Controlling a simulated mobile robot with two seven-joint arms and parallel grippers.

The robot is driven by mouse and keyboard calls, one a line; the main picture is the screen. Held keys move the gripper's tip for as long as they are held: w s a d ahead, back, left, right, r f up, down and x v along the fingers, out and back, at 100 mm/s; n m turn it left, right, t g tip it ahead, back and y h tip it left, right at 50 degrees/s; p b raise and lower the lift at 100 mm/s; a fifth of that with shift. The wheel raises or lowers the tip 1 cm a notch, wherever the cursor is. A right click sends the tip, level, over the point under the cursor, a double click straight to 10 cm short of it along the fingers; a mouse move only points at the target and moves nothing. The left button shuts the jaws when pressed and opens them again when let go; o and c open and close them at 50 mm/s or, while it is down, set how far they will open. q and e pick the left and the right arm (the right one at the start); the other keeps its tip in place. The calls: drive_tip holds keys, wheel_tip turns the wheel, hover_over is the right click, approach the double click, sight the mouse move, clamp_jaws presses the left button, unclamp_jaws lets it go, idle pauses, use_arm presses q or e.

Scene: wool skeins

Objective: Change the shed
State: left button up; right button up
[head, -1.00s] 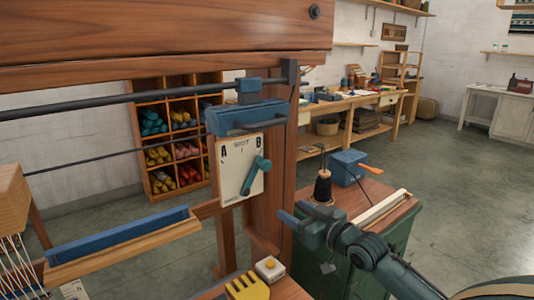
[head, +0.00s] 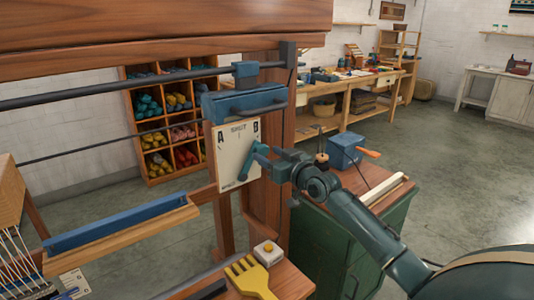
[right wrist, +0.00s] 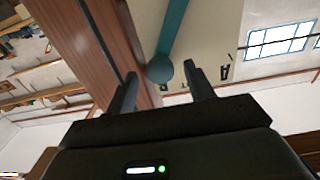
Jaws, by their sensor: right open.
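A cream panel (head: 226,158) marked A and B is fixed to the loom's wooden post. Its teal lever (head: 244,171) leans up and right toward the B side and is partly covered by my right gripper (head: 258,157). In the right wrist view, the lever (right wrist: 178,30) ends in a round knob (right wrist: 159,69). The knob appears between the open fingertips of my right gripper (right wrist: 160,74), with gaps on both sides. I cannot tell how deep between the fingers it sits. My left gripper is not in view.
A blue block (head: 243,102) sits just above the panel. A green cabinet (head: 330,245) with a blue box (head: 345,151) stands right of the loom. Open floor lies beyond.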

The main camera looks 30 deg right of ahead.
drive_tip(key=shift+w, duration=0.85)
clamp_jaws()
